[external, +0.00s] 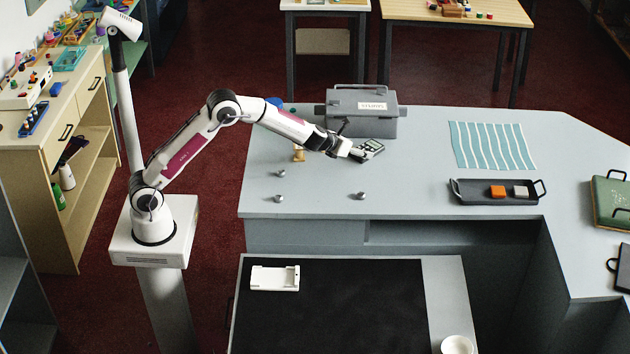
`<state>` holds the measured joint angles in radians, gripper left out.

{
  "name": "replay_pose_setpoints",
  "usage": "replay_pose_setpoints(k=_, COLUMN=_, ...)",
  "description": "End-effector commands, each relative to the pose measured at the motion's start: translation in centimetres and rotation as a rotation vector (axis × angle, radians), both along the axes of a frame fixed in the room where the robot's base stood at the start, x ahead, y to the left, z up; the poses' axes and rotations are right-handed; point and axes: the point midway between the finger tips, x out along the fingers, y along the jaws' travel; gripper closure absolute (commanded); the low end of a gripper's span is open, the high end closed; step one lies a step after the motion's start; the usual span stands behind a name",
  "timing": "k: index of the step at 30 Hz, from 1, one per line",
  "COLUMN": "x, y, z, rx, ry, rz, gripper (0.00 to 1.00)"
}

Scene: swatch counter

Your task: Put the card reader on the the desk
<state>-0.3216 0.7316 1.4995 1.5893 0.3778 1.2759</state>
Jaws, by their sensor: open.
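The card reader (374,147), a small dark device with a light screen and keys, is on the grey counter (410,180), just in front of the grey box. My gripper (361,155) is open at the reader's near left side. The fingers overlap the reader's edge in this view, and I cannot tell whether they touch it. The lower desk (445,290) with a black top panel stands in front of the counter. It holds a white cradle-like tray (275,278) at its back left and a white cup (457,345) at its front right.
A grey lidded box (362,115) stands right behind the reader. Small metal knobs (360,195) and a brass-coloured piece (298,154) are on the counter's left part. A dark tray (470,195) with an orange and a white block and a striped cloth (492,146) lie right. Mid-counter is clear.

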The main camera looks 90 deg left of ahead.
Motion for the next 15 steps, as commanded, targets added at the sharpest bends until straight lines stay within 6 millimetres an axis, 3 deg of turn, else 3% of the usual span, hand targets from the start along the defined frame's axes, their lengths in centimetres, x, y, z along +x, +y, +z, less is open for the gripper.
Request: replay_pose_setpoints(k=15, x=2.3, y=1.9, z=-2.0, rx=0.0, ry=0.0, rz=0.0, gripper=0.29)
